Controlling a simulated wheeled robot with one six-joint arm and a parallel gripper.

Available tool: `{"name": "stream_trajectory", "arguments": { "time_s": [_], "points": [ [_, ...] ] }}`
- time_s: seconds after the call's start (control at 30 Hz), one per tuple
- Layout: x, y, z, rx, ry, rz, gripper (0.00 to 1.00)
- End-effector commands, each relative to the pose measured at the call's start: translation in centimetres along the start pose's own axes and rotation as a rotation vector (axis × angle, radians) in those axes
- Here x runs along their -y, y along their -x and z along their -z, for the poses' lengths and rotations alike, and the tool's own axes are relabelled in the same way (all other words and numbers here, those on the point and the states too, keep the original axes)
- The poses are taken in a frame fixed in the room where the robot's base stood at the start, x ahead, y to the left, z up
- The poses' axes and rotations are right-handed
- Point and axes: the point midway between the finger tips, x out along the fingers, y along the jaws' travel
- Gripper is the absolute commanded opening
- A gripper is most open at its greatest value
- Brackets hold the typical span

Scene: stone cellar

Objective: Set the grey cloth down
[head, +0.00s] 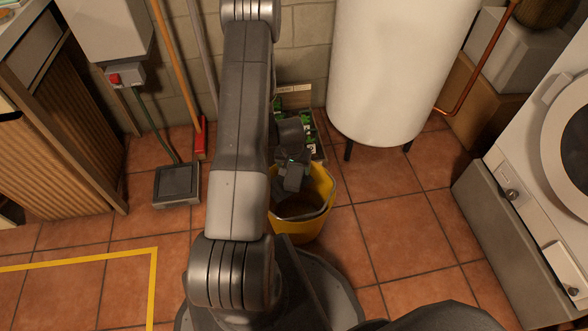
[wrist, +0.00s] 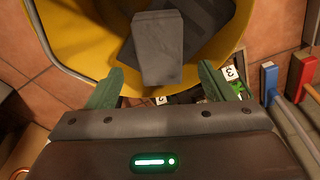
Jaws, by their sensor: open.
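A yellow bucket (head: 322,190) stands on the tiled floor, and its wall fills the top of the wrist view (wrist: 85,30). My gripper (head: 291,183) is over the bucket, pointing down into it. In the wrist view its two green fingers (wrist: 160,78) are spread apart. A flat light grey piece, which looks like the grey cloth (wrist: 160,50), shows between and beyond the fingertips, with clear gaps on both sides. A darker grey shape lies behind it inside the bucket; I cannot tell whether it is cloth or shadow. My arm hides part of the bucket in the head view.
A crate with green items (head: 315,140) stands behind the bucket. A white tank (head: 390,70) on legs is behind right, and a white washing machine (head: 535,165) is at the right. Floor right of the bucket is clear.

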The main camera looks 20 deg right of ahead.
Motion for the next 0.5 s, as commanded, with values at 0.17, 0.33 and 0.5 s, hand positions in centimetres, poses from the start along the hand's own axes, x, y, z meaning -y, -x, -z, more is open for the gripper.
{"name": "stream_trajectory", "arguments": {
  "time_s": [0.17, 0.33, 0.5],
  "points": [
    [0.0, 4.0, 0.1, -0.002, 0.000, 0.000, 0.76],
    [0.0, 5.6, 0.0, 0.001, 0.000, -0.001, 0.76],
    [0.0, 5.9, -0.1, 0.001, 0.000, -0.001, 0.76]
  ]
}}
